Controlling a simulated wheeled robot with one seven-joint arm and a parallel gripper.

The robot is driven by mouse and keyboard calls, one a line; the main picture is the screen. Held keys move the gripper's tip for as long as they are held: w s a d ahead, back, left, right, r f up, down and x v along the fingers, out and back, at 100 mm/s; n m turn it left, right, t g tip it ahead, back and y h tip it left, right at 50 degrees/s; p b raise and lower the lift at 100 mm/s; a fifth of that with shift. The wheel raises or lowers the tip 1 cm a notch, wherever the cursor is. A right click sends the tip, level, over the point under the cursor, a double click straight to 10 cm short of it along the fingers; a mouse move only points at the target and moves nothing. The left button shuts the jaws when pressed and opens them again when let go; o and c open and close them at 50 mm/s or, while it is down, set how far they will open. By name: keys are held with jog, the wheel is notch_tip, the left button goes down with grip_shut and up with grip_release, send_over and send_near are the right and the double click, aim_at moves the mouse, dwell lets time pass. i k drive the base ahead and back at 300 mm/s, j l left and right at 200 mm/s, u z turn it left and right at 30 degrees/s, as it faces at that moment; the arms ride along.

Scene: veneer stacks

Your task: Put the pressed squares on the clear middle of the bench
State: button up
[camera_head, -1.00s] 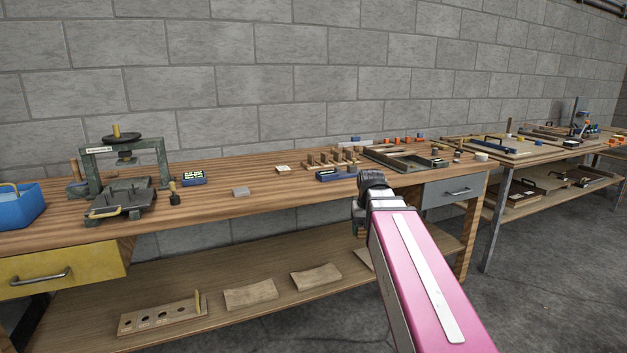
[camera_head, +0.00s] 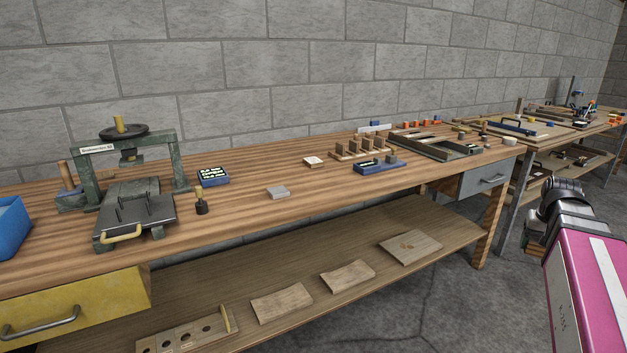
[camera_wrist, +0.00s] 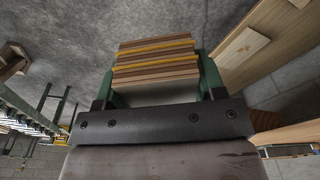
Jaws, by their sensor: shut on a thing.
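My gripper (camera_wrist: 158,78) is shut on a stack of veneer squares (camera_wrist: 155,58), striped in pale, yellow and brown layers. The stack sits between the two green fingers in the wrist view, over grey floor and clear of any surface. In the head view my pink arm is at the lower right, off the bench's front, and the gripper itself does not show clearly. The bench (camera_head: 240,222) has bare wood around its middle. A small grey block (camera_head: 278,192) and a pale square tile (camera_head: 313,161) lie there, apart from each other.
A green screw press (camera_head: 130,190) stands at the left, beside a blue bin (camera_head: 12,228). A blue display box (camera_head: 213,176), a blue tray (camera_head: 382,165), a slotted rack (camera_head: 358,150) and a dark frame (camera_head: 440,147) are on the bench. The lower shelf (camera_head: 240,285) holds wooden pieces.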

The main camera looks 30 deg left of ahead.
aim_at(315, 183)
jog(key=k+j, duration=0.15)
jog(key=j, duration=0.2)
jog(key=k+j, duration=0.15)
jog(key=j, duration=0.2)
jog(key=k+j, duration=0.15)
jog(key=j, duration=0.2)
jog(key=k+j, duration=0.1)
jog(key=j, duration=0.25)
jog(key=k+j, duration=0.15)
jog(key=j, duration=0.2)
